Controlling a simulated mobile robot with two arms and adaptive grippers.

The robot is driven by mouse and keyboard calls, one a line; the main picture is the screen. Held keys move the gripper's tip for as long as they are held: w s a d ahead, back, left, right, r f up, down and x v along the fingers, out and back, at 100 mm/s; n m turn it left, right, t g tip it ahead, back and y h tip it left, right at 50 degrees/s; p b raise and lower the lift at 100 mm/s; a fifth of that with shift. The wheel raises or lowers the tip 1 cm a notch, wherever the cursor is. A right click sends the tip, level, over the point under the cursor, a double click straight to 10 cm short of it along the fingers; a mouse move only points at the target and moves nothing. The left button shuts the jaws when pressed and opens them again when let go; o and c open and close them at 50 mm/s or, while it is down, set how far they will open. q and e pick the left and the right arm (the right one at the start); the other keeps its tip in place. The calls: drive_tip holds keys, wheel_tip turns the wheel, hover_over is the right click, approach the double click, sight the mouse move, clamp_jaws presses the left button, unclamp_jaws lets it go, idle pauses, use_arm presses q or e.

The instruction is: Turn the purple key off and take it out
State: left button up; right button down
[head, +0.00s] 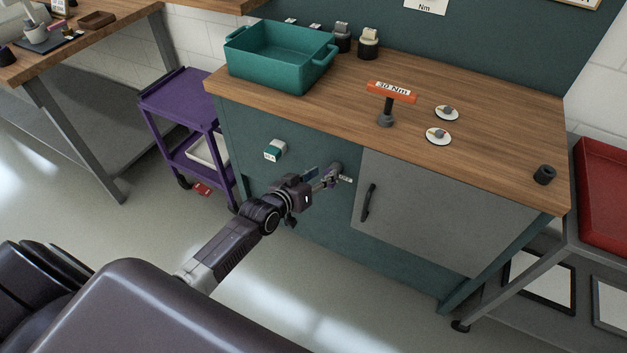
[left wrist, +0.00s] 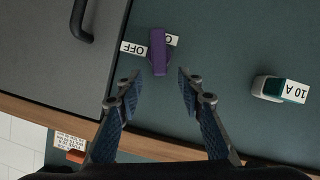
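The purple key (left wrist: 158,52) sits in the teal cabinet front in the left wrist view. Its flat grip runs roughly up and down in that picture. A white OFF label (left wrist: 131,48) lies to its left, and a second label (left wrist: 172,40), partly covered by the key, to its right. My left gripper (left wrist: 158,80) is open, its two fingers spread on either side of the key's line, with a gap to each side and no contact visible. In the head view my left gripper (head: 324,181) is at the cabinet front, and it largely hides the key. My right gripper is not in view.
A grey cabinet door (head: 415,212) with a black handle (head: 369,203) is close right of the gripper. A teal-and-white 10 A piece (head: 275,150) is on the front to the left. The countertop holds a teal bin (head: 280,70) and an orange-handled tool (head: 391,92).

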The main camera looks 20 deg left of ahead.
use_arm(q)
drive_tip(key=shift+x, duration=1.3)
drive_tip(key=shift+c, duration=0.5)
clamp_jaws()
